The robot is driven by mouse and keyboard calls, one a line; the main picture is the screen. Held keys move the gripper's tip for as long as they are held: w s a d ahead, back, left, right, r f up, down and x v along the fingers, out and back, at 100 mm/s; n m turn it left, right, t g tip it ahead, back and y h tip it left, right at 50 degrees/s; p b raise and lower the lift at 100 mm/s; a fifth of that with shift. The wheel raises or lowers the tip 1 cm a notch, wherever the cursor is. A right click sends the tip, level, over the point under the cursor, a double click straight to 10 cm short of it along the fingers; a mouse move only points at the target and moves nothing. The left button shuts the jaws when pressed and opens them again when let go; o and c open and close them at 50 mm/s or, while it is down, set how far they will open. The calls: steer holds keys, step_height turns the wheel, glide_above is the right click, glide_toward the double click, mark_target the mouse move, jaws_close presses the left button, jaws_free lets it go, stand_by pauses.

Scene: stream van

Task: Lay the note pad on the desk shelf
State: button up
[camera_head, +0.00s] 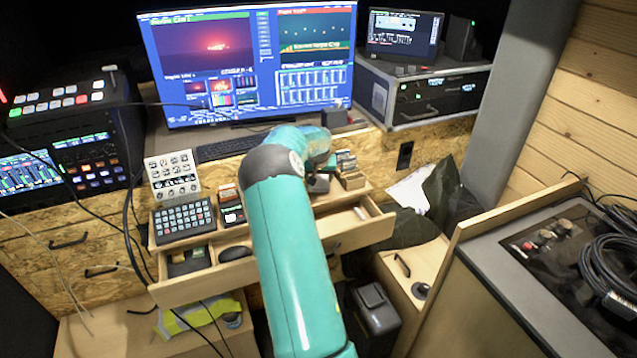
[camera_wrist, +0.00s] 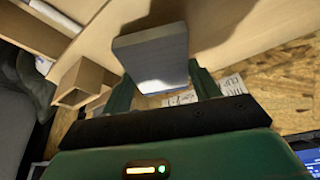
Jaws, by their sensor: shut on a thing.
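The note pad (camera_wrist: 152,55), a grey-blue block, is between the two green fingers of my gripper (camera_wrist: 163,90) in the wrist view. My gripper is shut on it. Behind the pad is a pale wooden surface (camera_wrist: 235,25); I cannot tell whether they touch. In the head view my teal arm reaches over the narrow wooden desk shelf (camera_head: 376,189) below the monitor, hiding its middle. The gripper end is mostly hidden there, and I cannot make out the pad clearly.
On the shelf stand a button keypad (camera_head: 184,220), a white knob panel (camera_head: 172,175) and a small wooden card box (camera_head: 350,178). An open drawer (camera_head: 358,238) juts out below it. A large monitor (camera_head: 250,62) and a keyboard (camera_head: 232,147) are behind. A side cabinet (camera_head: 470,290) stands at right.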

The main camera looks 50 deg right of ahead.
steer(key=shift+f, duration=1.05)
steer(key=o, duration=1)
steer(key=shift+f, duration=0.15)
steer(key=v, duration=1.2)
steer(key=shift+w+a, duration=0.1)
